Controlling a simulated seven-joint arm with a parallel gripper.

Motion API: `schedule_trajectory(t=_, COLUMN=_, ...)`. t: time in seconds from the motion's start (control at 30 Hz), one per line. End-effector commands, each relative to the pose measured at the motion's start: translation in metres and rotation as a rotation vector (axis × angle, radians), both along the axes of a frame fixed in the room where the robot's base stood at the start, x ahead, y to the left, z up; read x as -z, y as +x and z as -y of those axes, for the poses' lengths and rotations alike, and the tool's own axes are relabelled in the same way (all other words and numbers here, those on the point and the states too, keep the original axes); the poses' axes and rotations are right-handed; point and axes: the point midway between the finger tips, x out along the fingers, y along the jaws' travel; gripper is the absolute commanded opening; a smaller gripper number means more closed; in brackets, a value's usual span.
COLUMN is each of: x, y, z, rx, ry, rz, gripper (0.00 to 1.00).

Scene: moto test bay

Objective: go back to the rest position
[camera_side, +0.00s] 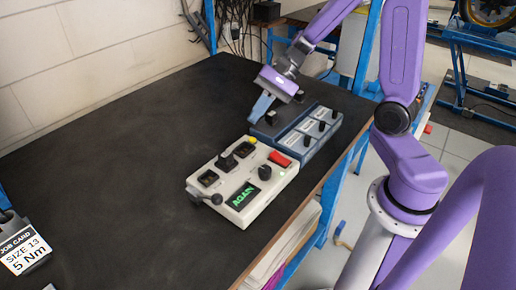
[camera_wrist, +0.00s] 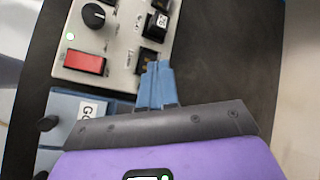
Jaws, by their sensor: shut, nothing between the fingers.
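My gripper (camera_side: 255,118) is shut and empty, its blue fingers pointing down at the left end of the blue-grey box. In the wrist view the fingertips (camera_wrist: 158,66) lie together beside a dark square switch (camera_wrist: 147,60) on the pale control box. I cannot tell whether they touch anything. The red switch also shows in the wrist view (camera_wrist: 84,63).
The blue-grey box (camera_side: 290,140) with several labelled black knobs stands directly behind the pale box. A job card (camera_side: 22,254) reading "SIZE 13, 5 Nm" is at the lower left. The black bench top (camera_side: 120,170) is clear to the left. A pale wall (camera_side: 80,60) stands behind.

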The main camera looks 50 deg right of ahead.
Motion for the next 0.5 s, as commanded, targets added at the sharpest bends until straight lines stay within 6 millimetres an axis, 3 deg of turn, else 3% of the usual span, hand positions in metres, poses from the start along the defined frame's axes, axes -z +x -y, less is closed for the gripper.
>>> schedule_trajectory(t=0.23, x=0.000, y=-0.073, z=-0.039, rx=-0.480, ry=-0.148, rz=0.091, gripper=0.00)
schedule_trajectory(t=0.5, x=0.003, y=-0.150, z=-0.046, rx=-1.047, ry=-0.326, rz=0.252, gripper=0.00)
